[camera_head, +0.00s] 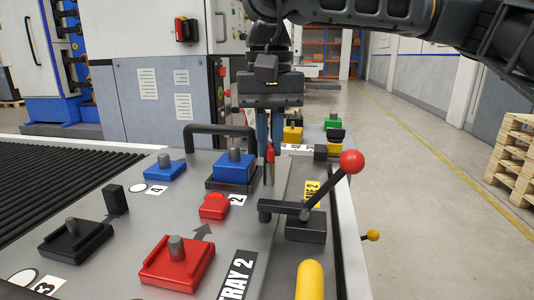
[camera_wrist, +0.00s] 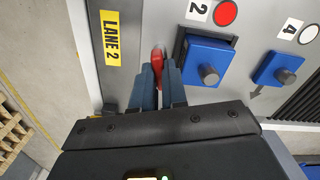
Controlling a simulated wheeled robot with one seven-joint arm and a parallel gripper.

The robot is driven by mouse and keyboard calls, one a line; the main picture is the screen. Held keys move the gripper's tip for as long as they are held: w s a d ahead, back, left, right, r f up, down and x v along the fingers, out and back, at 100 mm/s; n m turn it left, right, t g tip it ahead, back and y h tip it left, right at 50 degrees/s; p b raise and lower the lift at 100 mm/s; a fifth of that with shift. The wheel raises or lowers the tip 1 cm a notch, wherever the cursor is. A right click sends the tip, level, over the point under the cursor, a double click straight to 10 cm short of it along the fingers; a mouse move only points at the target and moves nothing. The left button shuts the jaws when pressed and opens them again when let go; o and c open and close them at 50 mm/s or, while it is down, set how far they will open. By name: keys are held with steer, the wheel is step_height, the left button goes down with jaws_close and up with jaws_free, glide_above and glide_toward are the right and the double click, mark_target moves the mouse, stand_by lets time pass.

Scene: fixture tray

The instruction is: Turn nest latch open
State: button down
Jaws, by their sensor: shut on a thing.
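The nest latch, a small red handle (camera_head: 269,153), stands at the right side of a dark nest (camera_head: 212,184) holding a blue block (camera_head: 234,165) with a grey peg. My gripper (camera_head: 270,143) reaches down over the latch from behind. In the wrist view my gripper (camera_wrist: 158,68) has its blue-grey fingers shut on the red handle (camera_wrist: 157,57), whose tip shows between and beyond them. The nest (camera_wrist: 181,45) and blue block (camera_wrist: 207,62) lie just right of the fingers there. The latch's lower part is partly hidden.
A black lever with a red ball (camera_head: 351,162) rises at the tray's right. A black bar handle (camera_head: 220,130) stands behind the nest. Red (camera_head: 176,264), black (camera_head: 76,240) and blue (camera_head: 164,168) pegged blocks sit on the tray (camera_head: 130,215). A yellow-capped post (camera_head: 310,281) is in front.

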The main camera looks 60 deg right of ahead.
mark_target(269, 144)
steer(key=shift+m+b, duration=0.55)
steer(key=shift+m, duration=0.95)
steer(key=shift+f, duration=0.1)
steer(key=c, duration=1.6)
jaws_free()
steer(key=shift+m, duration=0.3)
steer(key=o, duration=0.4)
steer(key=shift+r+p, duration=1.5)
steer(key=shift+r, duration=1.1)
